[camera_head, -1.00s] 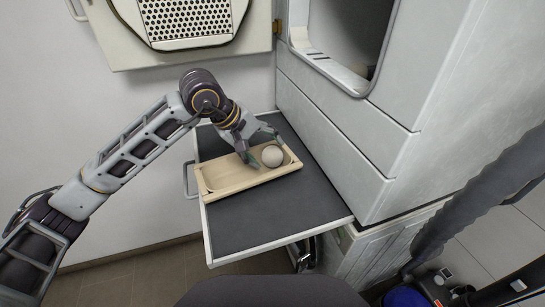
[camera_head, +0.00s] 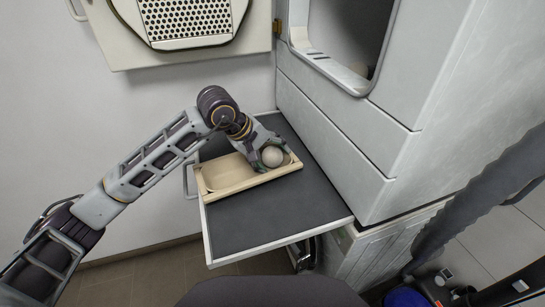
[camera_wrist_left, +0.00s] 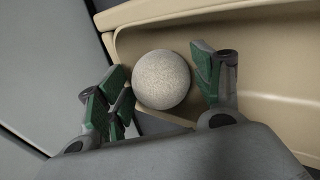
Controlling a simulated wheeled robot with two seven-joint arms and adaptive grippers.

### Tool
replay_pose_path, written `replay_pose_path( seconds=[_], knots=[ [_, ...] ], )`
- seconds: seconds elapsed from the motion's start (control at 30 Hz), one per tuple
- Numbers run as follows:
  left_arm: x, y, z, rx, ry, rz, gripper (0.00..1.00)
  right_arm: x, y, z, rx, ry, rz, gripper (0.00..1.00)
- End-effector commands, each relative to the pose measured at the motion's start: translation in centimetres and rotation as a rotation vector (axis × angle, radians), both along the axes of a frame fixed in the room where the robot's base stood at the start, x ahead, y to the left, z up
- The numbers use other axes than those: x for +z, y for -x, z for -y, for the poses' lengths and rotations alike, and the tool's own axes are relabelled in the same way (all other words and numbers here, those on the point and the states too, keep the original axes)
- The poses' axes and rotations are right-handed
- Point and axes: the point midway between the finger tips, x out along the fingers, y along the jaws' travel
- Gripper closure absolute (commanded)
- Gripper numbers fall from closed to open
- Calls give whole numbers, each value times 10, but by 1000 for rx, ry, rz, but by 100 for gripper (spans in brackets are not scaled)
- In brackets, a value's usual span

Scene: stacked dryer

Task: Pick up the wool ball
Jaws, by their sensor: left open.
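The wool ball (camera_head: 272,156) is pale grey and round. It sits at the right end of a shallow tan wooden tray (camera_head: 228,187). In the left wrist view the ball (camera_wrist_left: 161,80) lies between the two green-padded fingers of my left gripper (camera_wrist_left: 163,88), with a gap to the right finger; whether the left finger touches it I cannot tell. My left gripper (camera_head: 271,152) is open and reaches down over the tray's right end. My right gripper is not in view.
An open dryer door (camera_head: 185,25) is at upper left. The shelf's front part is clear.

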Motion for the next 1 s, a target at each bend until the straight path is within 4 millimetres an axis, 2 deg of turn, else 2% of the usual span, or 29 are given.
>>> replay_pose_path(
  seconds=[0.17, 0.57, 0.83, 0.97, 1.0],
  knots=[
    [-6, -2, 3, 0, 0, 0, 34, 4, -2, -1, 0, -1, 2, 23],
    [-6, -1, 3, -1, 0, -1, 34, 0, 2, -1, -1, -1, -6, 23],
    [-7, -1, 3, -1, -2, -2, 66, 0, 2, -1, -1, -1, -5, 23],
    [-7, -1, 3, 0, -3, -3, 67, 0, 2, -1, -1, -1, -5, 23],
    [-8, -1, 3, 0, -3, -4, 70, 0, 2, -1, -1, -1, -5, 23]
  ],
)
